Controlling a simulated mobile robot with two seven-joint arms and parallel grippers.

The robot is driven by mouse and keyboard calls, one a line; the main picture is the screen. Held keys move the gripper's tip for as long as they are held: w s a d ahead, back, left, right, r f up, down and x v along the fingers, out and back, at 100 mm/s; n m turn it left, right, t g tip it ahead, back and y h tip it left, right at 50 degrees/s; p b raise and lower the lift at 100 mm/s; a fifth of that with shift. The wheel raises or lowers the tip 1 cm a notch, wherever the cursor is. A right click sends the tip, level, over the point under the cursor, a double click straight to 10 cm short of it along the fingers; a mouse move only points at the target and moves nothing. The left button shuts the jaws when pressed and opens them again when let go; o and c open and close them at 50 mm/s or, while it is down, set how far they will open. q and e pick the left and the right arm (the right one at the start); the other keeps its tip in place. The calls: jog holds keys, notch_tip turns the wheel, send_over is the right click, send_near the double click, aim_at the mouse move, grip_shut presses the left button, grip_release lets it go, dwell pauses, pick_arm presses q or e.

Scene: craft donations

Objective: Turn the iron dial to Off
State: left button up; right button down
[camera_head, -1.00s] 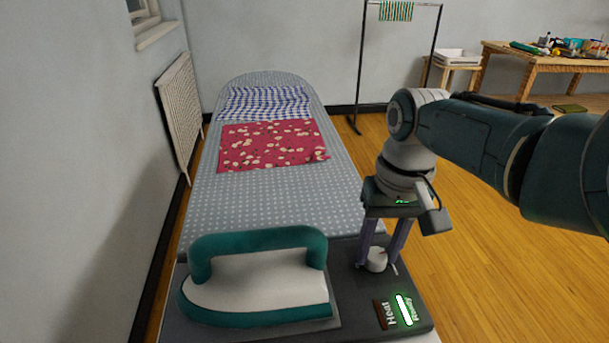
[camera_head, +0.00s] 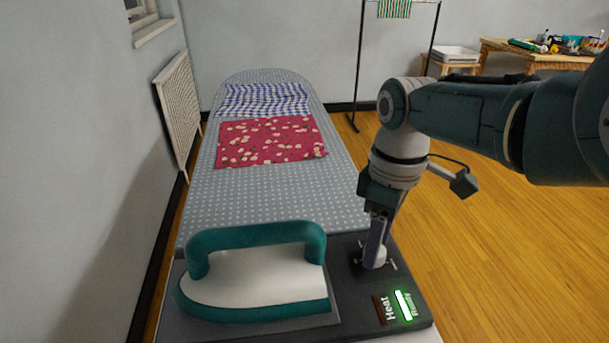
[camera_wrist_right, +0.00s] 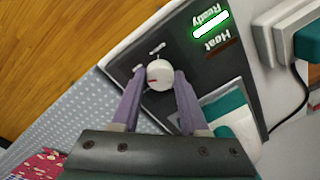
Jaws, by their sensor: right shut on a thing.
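The iron dial is a small round white knob (camera_head: 375,256) on the dark panel (camera_head: 352,293) to the right of the iron (camera_head: 257,277). My right gripper (camera_head: 376,250) points down at it from above, its fingers nearly in line in the head view. In the right wrist view, the gripper (camera_wrist_right: 159,80) has its two purple fingers against opposite sides of the white knob (camera_wrist_right: 159,73). A small red mark shows on the knob, and short white marks lie beside it on the panel. No dial wording is readable. My left gripper is in neither view.
A bar beside the dark "Heat" label (camera_head: 381,309) glows green at "Ready". The teal and white iron rests flat on the panel. A red patterned cloth (camera_head: 270,142) and a blue checked cloth (camera_head: 262,100) lie farther along the ironing board (camera_head: 270,198).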

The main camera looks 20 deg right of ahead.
jog(key=n, duration=0.5)
jog(key=shift+n+b, duration=0.3)
jog(key=shift+n, duration=0.1)
jog(key=n, duration=1.2)
jog(key=shift+a+n+h, duration=0.1)
jog(key=shift+n+h, duration=0.2)
jog(key=shift+h, duration=0.1)
jog(key=n, duration=0.3)
jog(key=shift+n, duration=1.2)
jog(key=shift+c, duration=2.1)
grip_release()
jog(key=shift+a, duration=0.1)
